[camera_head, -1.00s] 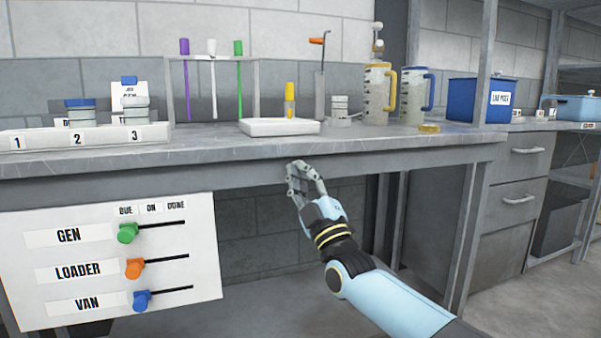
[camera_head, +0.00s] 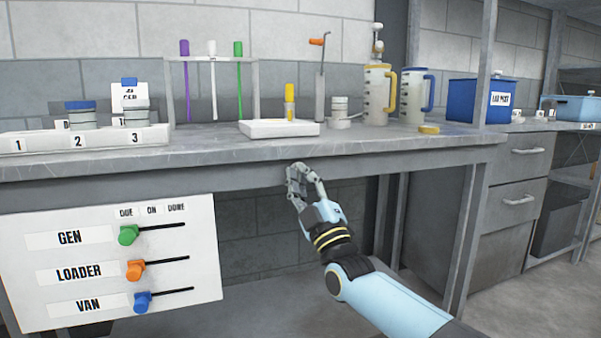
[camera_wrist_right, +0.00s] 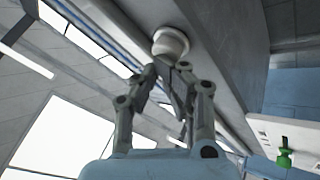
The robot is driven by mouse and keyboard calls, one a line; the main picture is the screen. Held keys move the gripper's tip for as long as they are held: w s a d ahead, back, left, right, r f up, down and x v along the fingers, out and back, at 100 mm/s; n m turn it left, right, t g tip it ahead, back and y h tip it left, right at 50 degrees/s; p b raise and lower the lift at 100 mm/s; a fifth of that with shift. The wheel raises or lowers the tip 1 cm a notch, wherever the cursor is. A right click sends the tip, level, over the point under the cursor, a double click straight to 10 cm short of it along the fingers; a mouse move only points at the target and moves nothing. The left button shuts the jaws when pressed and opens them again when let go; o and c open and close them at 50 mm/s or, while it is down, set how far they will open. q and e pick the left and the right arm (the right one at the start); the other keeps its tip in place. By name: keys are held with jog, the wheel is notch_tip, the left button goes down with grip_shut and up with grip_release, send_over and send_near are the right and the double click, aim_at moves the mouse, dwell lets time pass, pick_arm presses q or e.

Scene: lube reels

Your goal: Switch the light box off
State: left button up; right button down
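A flat white box (camera_head: 279,128) lies on the bench, with a yellow-capped item standing on it; it looks like the light box, but I cannot see a switch or tell whether it is lit. My right gripper (camera_head: 303,172) is in front of the bench's front edge, just below the worktop and right of the box, apart from it. In the right wrist view its fingers (camera_wrist_right: 168,75) lean close together with nothing clearly held; whether they touch is unclear. A round white piece (camera_wrist_right: 171,42) shows just beyond the fingertips. My left gripper is not in view.
The bench's front edge (camera_head: 200,155) runs above the gripper. A board with green, orange and blue sliders (camera_head: 142,302) hangs at lower left. A numbered tray (camera_head: 100,138), tube rack (camera_head: 257,90) and jugs (camera_head: 377,95) stand on the bench.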

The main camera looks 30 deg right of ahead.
pick_arm(q)
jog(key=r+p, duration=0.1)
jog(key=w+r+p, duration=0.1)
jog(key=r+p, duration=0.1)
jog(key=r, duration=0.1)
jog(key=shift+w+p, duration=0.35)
jog(key=shift+p, duration=0.05)
pick_arm(e)
jog(key=s+a, duration=0.1)
jog(key=s, duration=0.5)
jog(key=shift+a, duration=0.25)
jog(key=shift+w, duration=0.1)
